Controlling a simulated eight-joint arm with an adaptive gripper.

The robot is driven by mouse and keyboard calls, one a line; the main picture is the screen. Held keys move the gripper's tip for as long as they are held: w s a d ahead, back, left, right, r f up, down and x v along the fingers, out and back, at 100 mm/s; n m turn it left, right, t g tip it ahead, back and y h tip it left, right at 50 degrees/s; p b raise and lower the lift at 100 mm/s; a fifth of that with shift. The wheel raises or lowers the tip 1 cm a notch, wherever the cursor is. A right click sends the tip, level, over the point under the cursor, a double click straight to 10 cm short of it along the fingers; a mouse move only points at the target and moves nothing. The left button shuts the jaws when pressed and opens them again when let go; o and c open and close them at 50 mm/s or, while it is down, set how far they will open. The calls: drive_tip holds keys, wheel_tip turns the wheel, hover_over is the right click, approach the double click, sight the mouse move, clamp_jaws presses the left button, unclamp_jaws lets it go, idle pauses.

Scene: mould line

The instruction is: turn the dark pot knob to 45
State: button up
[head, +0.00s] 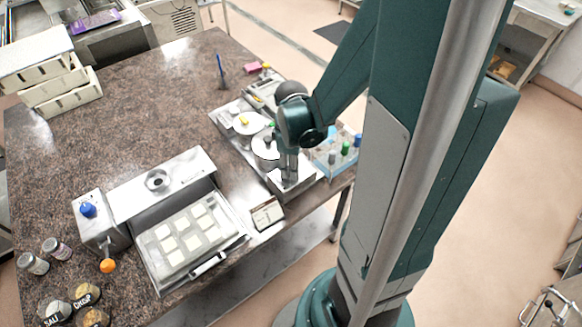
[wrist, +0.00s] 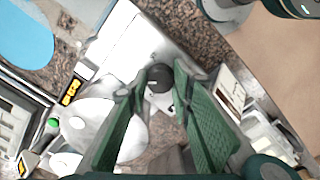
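The dark round knob (wrist: 160,79) shows in the wrist view on a pale metal panel, with a small light mark on its face. My gripper (wrist: 170,69) has its two green fingers apart, with the knob between their tips. The knob looks close to the left finger, with a gap to the right one; I cannot tell whether either touches it. In the head view my gripper (head: 288,178) is low over the front end of the metal unit (head: 246,156), and it hides the knob there. A round metal pot (head: 264,152) sits in the unit beside my gripper.
A blue tray (head: 322,168) with several small bottles stands right of the unit. A small framed panel (head: 267,214) is at the table's front edge. Left is a tray of pale squares (head: 190,237), with a blue knob (head: 88,210) on a grey box.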

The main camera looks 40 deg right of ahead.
drive_tip(key=shift+m, duration=0.3)
drive_tip(key=shift+f+m+b, duration=0.15)
drive_tip(key=shift+m+b, duration=0.65)
drive_tip(key=shift+m, duration=0.3)
drive_tip(key=m+b, duration=0.1)
drive_tip(key=m, duration=0.3)
drive_tip(key=shift+b, duration=0.35)
drive_tip(key=m+b, duration=0.1)
drive_tip(key=m, duration=0.6)
drive_tip(key=shift+b, duration=0.4)
drive_tip(key=o, duration=0.9)
drive_tip(key=shift+r, duration=0.25)
